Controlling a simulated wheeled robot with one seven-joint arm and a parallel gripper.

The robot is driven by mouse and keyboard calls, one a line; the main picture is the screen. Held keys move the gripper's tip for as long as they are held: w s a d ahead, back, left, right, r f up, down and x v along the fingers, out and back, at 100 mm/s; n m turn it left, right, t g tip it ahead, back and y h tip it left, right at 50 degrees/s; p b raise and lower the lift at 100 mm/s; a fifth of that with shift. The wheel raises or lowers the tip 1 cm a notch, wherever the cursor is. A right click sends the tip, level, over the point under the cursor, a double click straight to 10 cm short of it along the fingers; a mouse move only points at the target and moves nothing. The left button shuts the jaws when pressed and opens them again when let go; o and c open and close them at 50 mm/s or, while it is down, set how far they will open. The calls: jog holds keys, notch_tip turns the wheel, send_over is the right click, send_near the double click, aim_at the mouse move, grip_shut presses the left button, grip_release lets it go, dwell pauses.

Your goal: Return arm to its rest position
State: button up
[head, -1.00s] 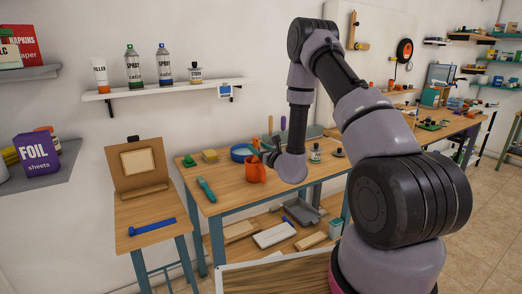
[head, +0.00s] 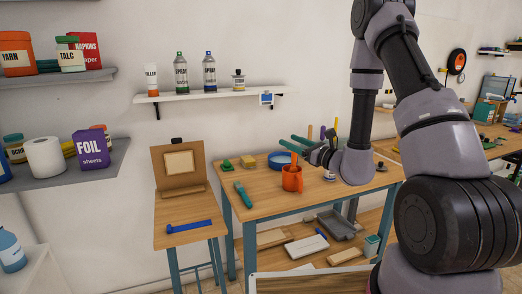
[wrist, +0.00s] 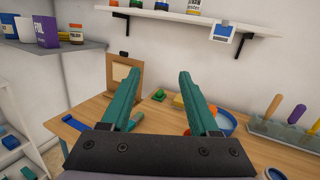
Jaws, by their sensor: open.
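My gripper (head: 306,146) is held above the wooden workbench (head: 256,200), near an orange mug (head: 292,181). Its two green fingers also show in the wrist view (wrist: 155,100); they stand apart with nothing between them. My arm rises from the right side of the head view and bends down to the gripper. In the head view the gripper appears just above and right of the mug; I cannot tell how far apart they are in depth.
A small side table (head: 180,236) holds a blue tool (head: 189,226). Wall shelves (head: 215,96) with spray cans hang behind.

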jog(key=s+a+r+n+g+y, duration=0.5)
jog(key=s+r+n+g, duration=0.1)
jog(key=r, duration=0.2)
jog(key=s+a+r+n+g+h, duration=0.1)
jog(key=s+r+n+g+h, duration=0.15)
jog(key=s+n+g, duration=0.35)
jog(key=s+a+r+n+g+h, duration=0.1)
jog(key=s+r+n+g, duration=0.2)
jog(key=s, duration=0.4)
jog(key=s+d+n+t+h, duration=0.2)
jog(key=s+d+n+h, duration=0.4)
jog(key=s+d+h, duration=0.1)
jog(key=d+r+n+t+h, duration=0.2)
jog(key=d+r+t+h, duration=0.3)
jog(key=d+r, duration=0.2)
jog(key=d, duration=0.2)
jog(key=shift+d+t, duration=0.3)
jog(key=shift+t, duration=0.1)
